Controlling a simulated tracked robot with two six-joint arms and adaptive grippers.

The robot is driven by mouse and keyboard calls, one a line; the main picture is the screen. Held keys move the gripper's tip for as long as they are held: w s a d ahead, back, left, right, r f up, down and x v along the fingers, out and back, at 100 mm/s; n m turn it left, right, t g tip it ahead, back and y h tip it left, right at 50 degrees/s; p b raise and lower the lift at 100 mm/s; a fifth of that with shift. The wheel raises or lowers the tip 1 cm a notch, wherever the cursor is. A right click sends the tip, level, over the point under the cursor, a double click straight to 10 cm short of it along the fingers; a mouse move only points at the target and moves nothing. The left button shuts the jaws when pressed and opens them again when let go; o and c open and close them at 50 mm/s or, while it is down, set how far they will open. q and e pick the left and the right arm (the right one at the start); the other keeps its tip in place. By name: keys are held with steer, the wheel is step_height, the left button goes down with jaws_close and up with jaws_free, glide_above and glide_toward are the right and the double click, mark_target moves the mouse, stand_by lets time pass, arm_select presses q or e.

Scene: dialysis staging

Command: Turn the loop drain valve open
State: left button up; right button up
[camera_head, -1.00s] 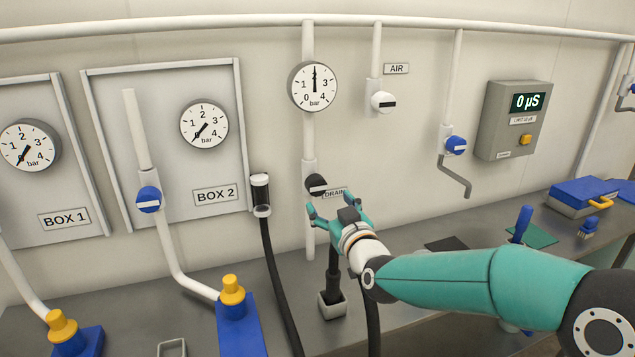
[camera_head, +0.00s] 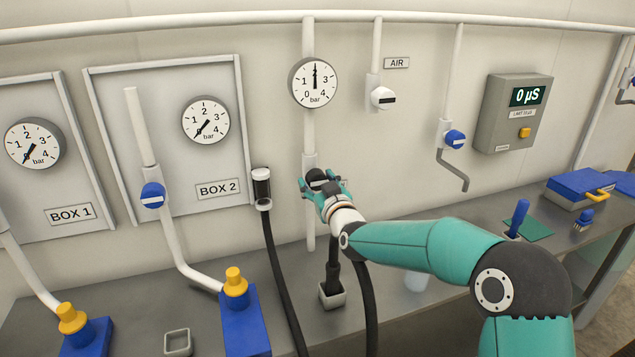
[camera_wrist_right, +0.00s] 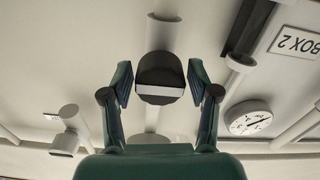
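The drain valve is a black round knob (camera_head: 316,178) with a white bar, on a white vertical pipe below the middle gauge. My right gripper (camera_head: 325,186) is at this knob in the head view and partly covers it. In the right wrist view, the knob (camera_wrist_right: 160,78) sits between the two fingers of my right gripper (camera_wrist_right: 160,88). The fingers are open, with a narrow gap on each side of the knob. The white bar lies across the picture there. The DRAIN label is hidden behind the gripper in the head view. My left gripper is not in view.
The middle gauge (camera_head: 315,82) reads about 2 bar. The AIR valve (camera_head: 383,98) and a blue valve (camera_head: 454,139) are to the right.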

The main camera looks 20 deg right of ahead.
steer(key=c, duration=0.7)
